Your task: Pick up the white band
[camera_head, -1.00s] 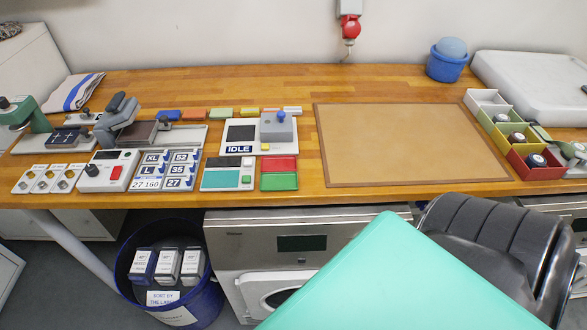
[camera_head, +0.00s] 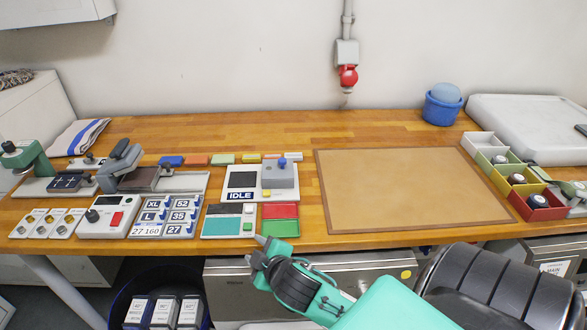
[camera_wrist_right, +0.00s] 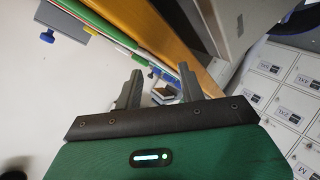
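The white band (camera_head: 293,155) is a small pale strip at the right end of a row of coloured bands, behind the grey block with the blue knob. My right gripper (camera_head: 258,248) is in front of the table's front edge, below the red and green plates and well apart from the band. In the right wrist view, the fingers of this gripper (camera_wrist_right: 158,86) stand apart with nothing held between them. The white band cannot be made out in that view. My left gripper is not in view.
Other bands, such as the blue band (camera_head: 171,161), lie left of the white one. The IDLE device (camera_head: 242,165) stands in front. A brown mat (camera_head: 400,185) lies to the right, with coloured bins (camera_head: 530,205) beyond. The wooden table behind the row (camera_head: 230,130) is clear.

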